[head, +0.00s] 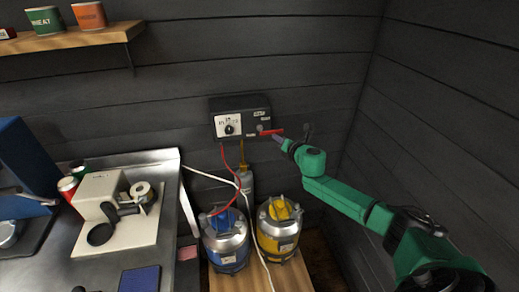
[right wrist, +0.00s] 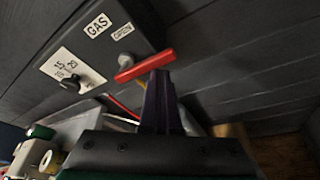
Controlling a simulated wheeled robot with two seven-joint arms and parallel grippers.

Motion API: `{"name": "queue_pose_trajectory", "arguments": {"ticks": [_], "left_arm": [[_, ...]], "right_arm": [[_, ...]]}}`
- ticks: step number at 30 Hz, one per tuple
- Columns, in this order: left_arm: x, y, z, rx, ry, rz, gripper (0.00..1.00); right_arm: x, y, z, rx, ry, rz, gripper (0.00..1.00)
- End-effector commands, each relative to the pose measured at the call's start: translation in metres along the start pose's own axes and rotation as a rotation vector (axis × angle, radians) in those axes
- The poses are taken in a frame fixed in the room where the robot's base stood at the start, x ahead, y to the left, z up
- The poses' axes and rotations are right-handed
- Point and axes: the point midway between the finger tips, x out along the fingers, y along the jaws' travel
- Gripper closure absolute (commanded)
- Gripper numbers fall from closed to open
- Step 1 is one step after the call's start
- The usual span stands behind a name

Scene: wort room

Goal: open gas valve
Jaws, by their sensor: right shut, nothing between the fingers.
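The gas valve is a red lever (head: 271,132) on the right part of a dark wall box (head: 240,104). In the right wrist view the red lever (right wrist: 146,66) runs from its grey pivot up to the right, below a GAS label (right wrist: 98,25) and a smaller label (right wrist: 123,33). My right gripper (head: 277,138) reaches in from the right with its tips at the lever's right end. Its shut, empty fingers (right wrist: 158,80) show just below the lever in the wrist view; I cannot tell whether they touch it. My left gripper is out of view.
A white dial plate (head: 228,126) with a black knob is on the box's left. A blue canister (head: 226,245) and a yellow canister (head: 280,230) stand below, with a red hose and a white cable. A metal counter (head: 150,262) lies left; a dark wall closes the right.

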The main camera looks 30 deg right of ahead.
Motion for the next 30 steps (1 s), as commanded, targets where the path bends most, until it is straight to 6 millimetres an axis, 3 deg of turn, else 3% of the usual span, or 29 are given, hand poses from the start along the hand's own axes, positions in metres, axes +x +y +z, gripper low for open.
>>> {"name": "queue_pose_trajectory", "arguments": {"ticks": [16, 20, 24, 26, 30], "left_arm": [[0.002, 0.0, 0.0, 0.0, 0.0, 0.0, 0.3], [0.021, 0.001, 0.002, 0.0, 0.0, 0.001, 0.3], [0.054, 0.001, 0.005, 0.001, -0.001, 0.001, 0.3], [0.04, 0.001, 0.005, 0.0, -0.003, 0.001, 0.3], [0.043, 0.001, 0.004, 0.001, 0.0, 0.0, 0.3]], "right_arm": [[0.001, -0.001, 0.003, 0.001, -0.008, 0.001, 1.0], [0.006, -0.015, -0.012, 0.001, -0.006, -0.001, 1.0], [0.014, -0.041, -0.036, -0.001, -0.003, -0.002, 1.0], [-0.006, -0.03, -0.026, -0.006, -0.001, -0.002, 1.0], [-0.038, -0.023, -0.03, -0.008, 0.003, -0.001, 1.0]]}}
